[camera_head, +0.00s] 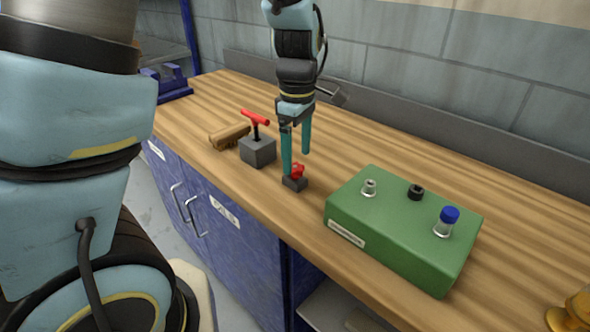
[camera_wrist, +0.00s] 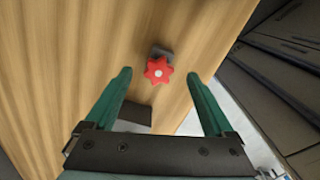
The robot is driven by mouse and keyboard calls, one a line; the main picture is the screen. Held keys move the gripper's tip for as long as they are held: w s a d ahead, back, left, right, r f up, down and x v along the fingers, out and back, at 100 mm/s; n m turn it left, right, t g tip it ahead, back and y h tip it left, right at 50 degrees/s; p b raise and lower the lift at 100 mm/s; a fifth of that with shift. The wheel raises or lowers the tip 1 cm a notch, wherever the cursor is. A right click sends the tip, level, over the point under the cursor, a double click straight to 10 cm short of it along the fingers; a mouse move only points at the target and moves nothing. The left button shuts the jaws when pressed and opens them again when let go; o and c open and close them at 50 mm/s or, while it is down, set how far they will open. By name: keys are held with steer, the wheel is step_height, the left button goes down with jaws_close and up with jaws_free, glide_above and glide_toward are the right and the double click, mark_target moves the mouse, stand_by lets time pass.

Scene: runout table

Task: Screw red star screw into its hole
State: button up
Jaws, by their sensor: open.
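The red star screw (camera_head: 298,171) sits in a small dark block (camera_head: 294,184) on the wooden table, left of the green box. In the wrist view the red star head (camera_wrist: 158,71) shows above the dark block (camera_wrist: 162,51), between and beyond the fingertips. My gripper (camera_head: 297,164) is open and empty, with teal fingers pointing down close to the screw; I cannot tell if one touches it. The green box (camera_head: 390,250) has a silver collar (camera_head: 369,188), a black collar (camera_head: 416,192) and a clear post with a blue cap (camera_head: 449,215) on top.
A grey block (camera_head: 258,152) with a red T-handle (camera_head: 255,117) stands left of my gripper, beside a brown wooden piece (camera_head: 229,135). A blue vise-like thing (camera_head: 167,84) is at the far left end. A yellow object (camera_head: 573,312) is at the lower right. A wall runs behind the table.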

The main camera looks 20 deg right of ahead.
mark_target(296, 167)
steer(key=shift+w+a+f+p, duration=0.15)
steer(key=shift+f+p, duration=0.15)
steer(key=shift+f, duration=1.05)
steer(key=shift+w+f+p, duration=0.1)
steer(key=shift+f+p, duration=0.2)
steer(key=shift+f, duration=1.05)
jaws_close()
step_height(296, 167, up, 10)
steer(key=shift+r+b, duration=0.1)
steer(key=shift+b, duration=0.45)
